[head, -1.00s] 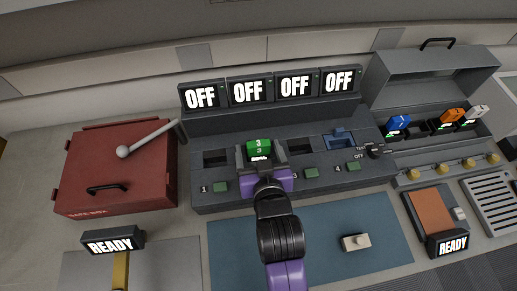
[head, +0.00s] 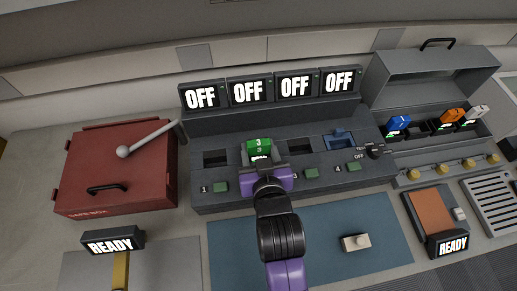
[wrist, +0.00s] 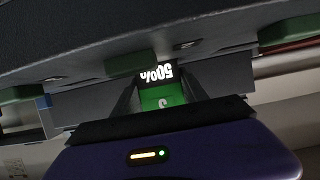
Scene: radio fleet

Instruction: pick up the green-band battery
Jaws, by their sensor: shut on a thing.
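The finger bodies partly hide the battery's lower part in the head view. I cannot tell how much of it, if any, is still inside the slot.
The console (head: 310,165) has several slots, green buttons and OFF screens. A red safe box (head: 118,165) stands left. An open grey case (head: 430,85) with blue, orange and white batteries stands right. A blue mat (head: 330,225) carries a small pale block (head: 355,242).

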